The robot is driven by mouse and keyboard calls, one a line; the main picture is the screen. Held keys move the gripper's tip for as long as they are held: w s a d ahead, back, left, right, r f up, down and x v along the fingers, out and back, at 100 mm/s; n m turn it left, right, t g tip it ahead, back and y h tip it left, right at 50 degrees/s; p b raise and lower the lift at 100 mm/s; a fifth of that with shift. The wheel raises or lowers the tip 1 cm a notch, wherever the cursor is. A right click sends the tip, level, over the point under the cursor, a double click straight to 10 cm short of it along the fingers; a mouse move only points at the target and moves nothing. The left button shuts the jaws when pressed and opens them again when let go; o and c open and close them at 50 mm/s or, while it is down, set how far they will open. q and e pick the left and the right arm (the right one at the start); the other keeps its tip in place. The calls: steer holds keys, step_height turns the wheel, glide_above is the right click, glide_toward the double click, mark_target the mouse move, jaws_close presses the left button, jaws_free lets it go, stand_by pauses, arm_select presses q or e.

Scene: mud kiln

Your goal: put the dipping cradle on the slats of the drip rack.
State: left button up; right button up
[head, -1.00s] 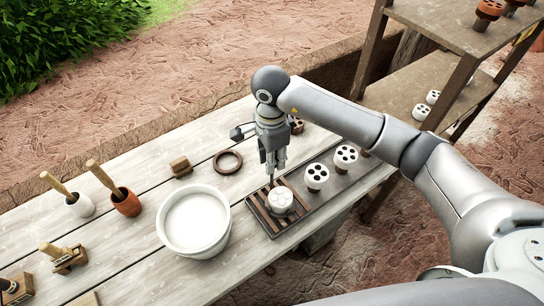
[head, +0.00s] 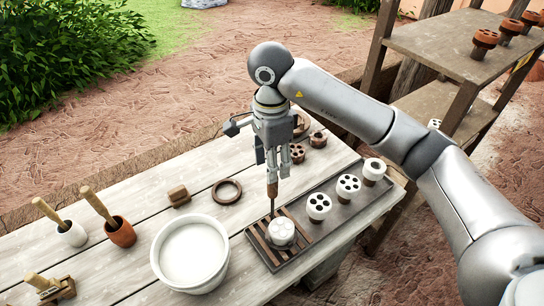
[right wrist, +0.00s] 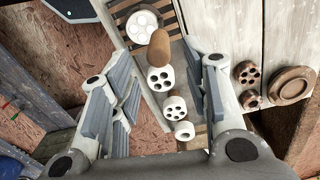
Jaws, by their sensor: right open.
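The dipping cradle (head: 272,191) stands upright, with a brown wooden handle on top and a thin dark rod running down to the slats of the drip rack (head: 258,243). A white piece with holes (head: 281,232) sits on the slats at its foot; whether the cradle still bears it is unclear. My right gripper (head: 272,177) is open just above the handle. In the right wrist view the rounded handle end (right wrist: 160,47) shows beyond the spread fingers (right wrist: 160,75), apart from them. The cradle's lower end is partly hidden. My left gripper is not in view.
A white bowl of pale liquid (head: 189,252) stands left of the rack. Several white-topped pieces (head: 319,206) line the dark tray to the right. A brown ring (head: 227,191) and brush pots (head: 121,231) lie on the table. A shelf (head: 455,45) stands behind right.

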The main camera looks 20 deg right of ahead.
steer(key=shift+r, duration=1.7)
